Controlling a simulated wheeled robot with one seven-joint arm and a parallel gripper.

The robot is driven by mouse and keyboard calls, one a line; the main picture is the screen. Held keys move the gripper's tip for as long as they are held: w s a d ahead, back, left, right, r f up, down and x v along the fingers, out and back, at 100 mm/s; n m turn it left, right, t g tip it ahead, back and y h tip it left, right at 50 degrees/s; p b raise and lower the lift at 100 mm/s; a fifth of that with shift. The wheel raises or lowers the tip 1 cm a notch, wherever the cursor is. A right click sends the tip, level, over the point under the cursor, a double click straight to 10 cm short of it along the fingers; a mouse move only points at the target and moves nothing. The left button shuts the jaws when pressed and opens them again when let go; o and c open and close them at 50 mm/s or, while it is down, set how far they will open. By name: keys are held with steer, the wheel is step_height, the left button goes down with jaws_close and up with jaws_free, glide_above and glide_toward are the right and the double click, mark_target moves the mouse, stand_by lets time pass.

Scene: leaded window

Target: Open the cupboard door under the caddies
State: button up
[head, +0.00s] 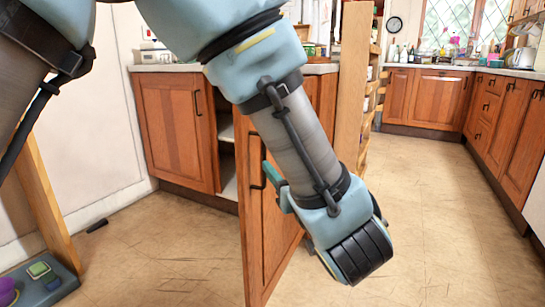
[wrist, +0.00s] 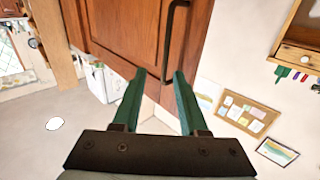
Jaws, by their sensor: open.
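In the wrist view the door (wrist: 128,28) fills the top middle and the handle (wrist: 167,40) runs down toward my fingers. My gripper (wrist: 160,75) is open, its two green fingers apart, with the handle's lower end appearing between the tips. In the head view my green fingertips (head: 272,174) are right beside the handle; I cannot tell whether they touch it. My arm hides part of the door.
A shut cupboard door (head: 178,130) with its own handle is to the left. A tall wooden shelf unit (head: 352,90) stands behind my arm. A wooden-legged stand with a grey base (head: 40,285) is at the lower left. The floor (head: 430,210) on the right is clear.

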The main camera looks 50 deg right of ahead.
steer(key=v, duration=0.3)
steer(key=shift+s+a, duration=0.15)
steer(key=shift+s, duration=0.15)
steer(key=shift+s, duration=0.1)
stand_by(0.3)
